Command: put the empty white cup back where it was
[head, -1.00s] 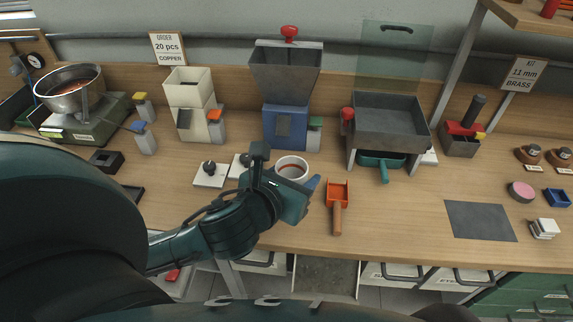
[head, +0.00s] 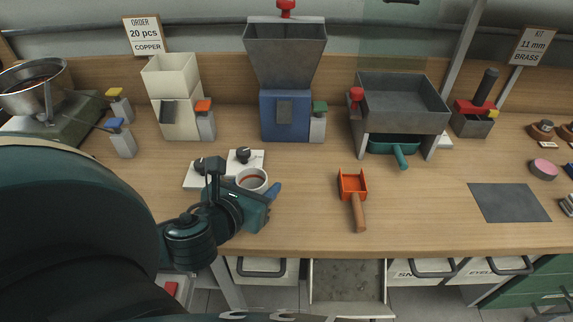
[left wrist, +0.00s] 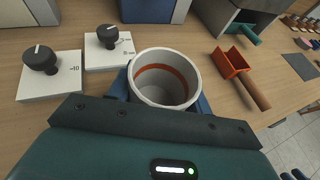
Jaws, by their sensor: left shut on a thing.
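The white cup (head: 252,180) is in my left gripper (head: 262,194), in front of the white plates with black knobs. In the left wrist view the cup (left wrist: 165,78) stands upright between the blue fingers. It has a reddish-brown band on its inner wall, and its grey bottom looks bare. My left gripper is shut on the cup. I cannot tell whether the cup touches the table. My right gripper is not in view.
Two knob plates (left wrist: 108,48) lie close to the cup's left in the wrist view. An orange scoop (head: 353,186) lies to the right, and a blue hopper machine (head: 285,115) stands behind. A dark grey mat (head: 508,202) lies far right. The bench between scoop and mat is clear.

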